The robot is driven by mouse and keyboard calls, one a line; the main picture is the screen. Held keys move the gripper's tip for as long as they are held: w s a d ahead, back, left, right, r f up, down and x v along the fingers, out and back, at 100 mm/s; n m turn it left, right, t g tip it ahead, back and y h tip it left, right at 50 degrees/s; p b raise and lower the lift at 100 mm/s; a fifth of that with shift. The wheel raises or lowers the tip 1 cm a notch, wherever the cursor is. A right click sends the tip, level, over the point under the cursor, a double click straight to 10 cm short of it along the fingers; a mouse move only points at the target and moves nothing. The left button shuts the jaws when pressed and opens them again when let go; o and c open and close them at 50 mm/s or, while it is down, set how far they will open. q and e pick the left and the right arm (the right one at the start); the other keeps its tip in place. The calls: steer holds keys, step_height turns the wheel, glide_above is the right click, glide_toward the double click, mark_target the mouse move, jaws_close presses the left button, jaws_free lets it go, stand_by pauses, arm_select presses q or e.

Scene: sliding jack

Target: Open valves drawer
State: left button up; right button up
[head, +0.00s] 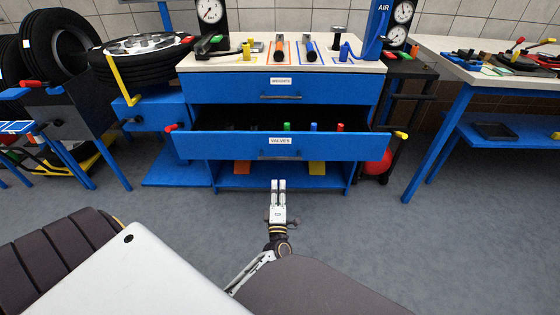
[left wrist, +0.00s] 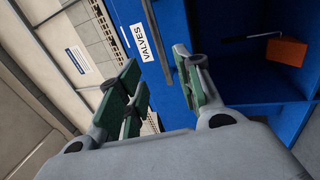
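The blue valves drawer (head: 230,149) is the lower drawer of the blue cabinet. It is pulled out, and coloured valve pieces show inside. Its front has a white VALVES label (head: 279,140) and a dark bar handle (head: 280,155). My left gripper (head: 279,182) is in front of the drawer, appearing just below the handle in the head view. In the left wrist view, the fingers of my left gripper (left wrist: 165,85) are apart, with the drawer front and VALVES label (left wrist: 143,42) ahead. Nothing is clearly held between them. My right gripper is not in view.
The closed upper drawer (head: 235,89) is above the valves drawer. An orange piece (left wrist: 286,53) lies on the lower shelf. The grey floor in front is clear.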

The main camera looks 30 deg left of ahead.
mark_target(279, 159)
arm_select(q)
steer(key=shift+w, duration=0.15)
steer(key=b+x, duration=0.3)
steer(key=x, duration=1)
steer(key=shift+w, duration=0.2)
steer(key=shift+w+a, duration=0.1)
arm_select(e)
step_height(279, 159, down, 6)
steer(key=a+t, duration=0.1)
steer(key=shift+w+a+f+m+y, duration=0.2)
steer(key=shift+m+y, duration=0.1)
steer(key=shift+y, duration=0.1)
arm_select(q)
steer(key=shift+r, duration=0.1)
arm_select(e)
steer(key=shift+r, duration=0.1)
arm_select(q)
jaws_close()
